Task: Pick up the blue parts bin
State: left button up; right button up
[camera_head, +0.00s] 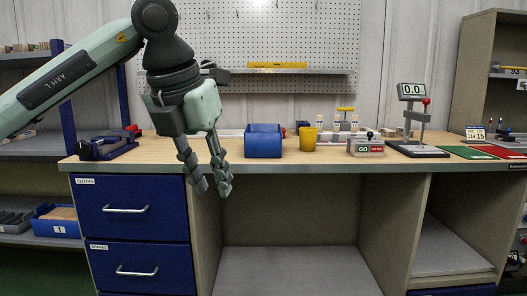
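A blue parts bin (263,146) sits upright on the wooden workbench (330,161), near the front edge and a little left of the bench's middle. My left gripper (212,190) comes in from the upper left and points downward. Its two fingers are apart with nothing between them. It is left of the bin, in front of the bench, and its fingertips show lower than the bench edge. It does not appear to touch the bin. My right gripper is not in view.
A yellow cup (308,139) stands just right of the bin. A GO gauge block (366,148) and a digital gauge stand (413,118) are farther right. A blue vise (107,146) is at the bench's left end. Another blue bin (52,228) is on the left shelf.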

aim_at(261, 141)
jog(key=i+l+u, duration=0.3)
jog(key=i+l, duration=0.35)
jog(key=i, duration=0.35)
jog(key=i+l+u, duration=0.3)
jog(key=i+l, duration=0.6)
